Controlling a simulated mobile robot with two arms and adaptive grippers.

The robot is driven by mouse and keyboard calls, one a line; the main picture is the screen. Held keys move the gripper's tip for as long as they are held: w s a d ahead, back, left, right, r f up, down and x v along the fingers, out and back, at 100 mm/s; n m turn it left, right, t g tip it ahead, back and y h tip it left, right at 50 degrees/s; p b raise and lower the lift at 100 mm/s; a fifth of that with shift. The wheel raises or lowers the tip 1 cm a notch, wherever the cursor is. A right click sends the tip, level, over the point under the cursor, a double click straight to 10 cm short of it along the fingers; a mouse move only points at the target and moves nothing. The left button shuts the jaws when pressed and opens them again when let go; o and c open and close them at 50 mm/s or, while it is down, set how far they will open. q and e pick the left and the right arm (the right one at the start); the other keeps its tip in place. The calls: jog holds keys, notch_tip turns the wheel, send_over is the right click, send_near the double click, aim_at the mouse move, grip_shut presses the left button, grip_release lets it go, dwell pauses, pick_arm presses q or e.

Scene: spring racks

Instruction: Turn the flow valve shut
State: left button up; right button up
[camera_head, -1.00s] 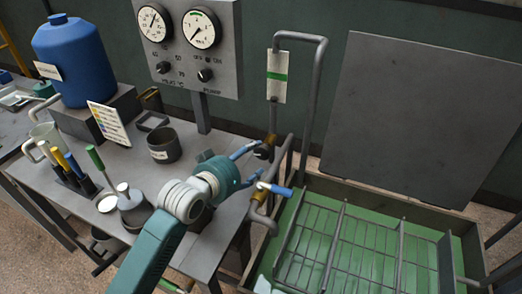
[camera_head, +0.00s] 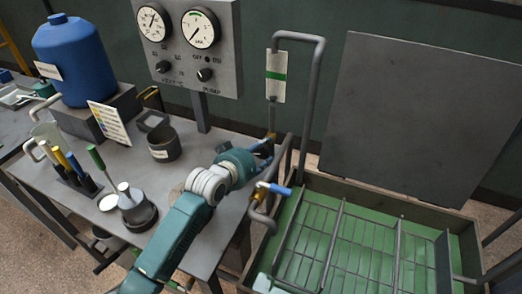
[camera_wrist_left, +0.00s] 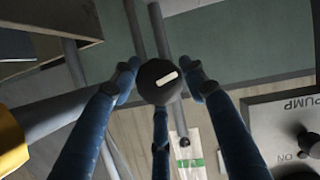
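The flow valve's round dark knob (camera_wrist_left: 152,92), with a pale bar mark on its face, is in the middle of the left wrist view. My left gripper (camera_head: 264,148) is at it, beside the brass fitting on the upright pipe. In the left wrist view the blue fingers of this gripper (camera_wrist_left: 161,72) stand apart on both sides of the knob, with what looks like a small gap; contact is not clear. In the head view the fingers largely hide the knob. My right gripper is in neither view.
A second valve with a blue lever (camera_head: 275,188) sits just below, close to my left gripper. A green-floored tank (camera_head: 470,250) with racks is at the right. The gauge panel (camera_head: 225,70) stands behind. A dark pot (camera_head: 163,143) and cups stand on the bench (camera_head: 185,190).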

pick_arm(q)
jog(key=shift+r, duration=0.15)
jog(key=c, duration=0.3)
jog(key=shift+w+r, duration=0.1)
jog(key=shift+c, duration=0.2)
